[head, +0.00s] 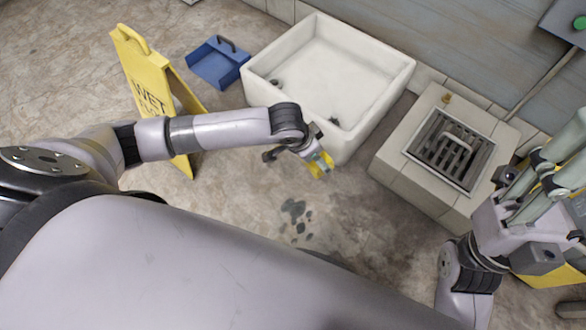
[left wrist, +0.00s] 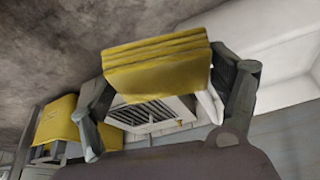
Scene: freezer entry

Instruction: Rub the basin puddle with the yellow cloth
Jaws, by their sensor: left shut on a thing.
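My left gripper (head: 317,160) is shut on the folded yellow cloth (head: 321,168) and holds it just in front of the white basin (head: 394,92). In the left wrist view the cloth (left wrist: 157,62) shows as a thick layered pad between the two fingers. A dark, patchy puddle (head: 294,212) lies on the floor in front of the basin, below the cloth in the picture and apart from it. My right gripper (head: 535,180) is at the right edge; its fingers overlap in view, and I cannot tell whether they are open.
A yellow wet-floor sign (head: 142,75) stands at the left, beside a blue dustpan (head: 217,62). A pale block with a drain grate (head: 449,148) stands right of the basin. A yellow object (head: 548,278) is partly hidden behind my right arm. The floor around the puddle is clear.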

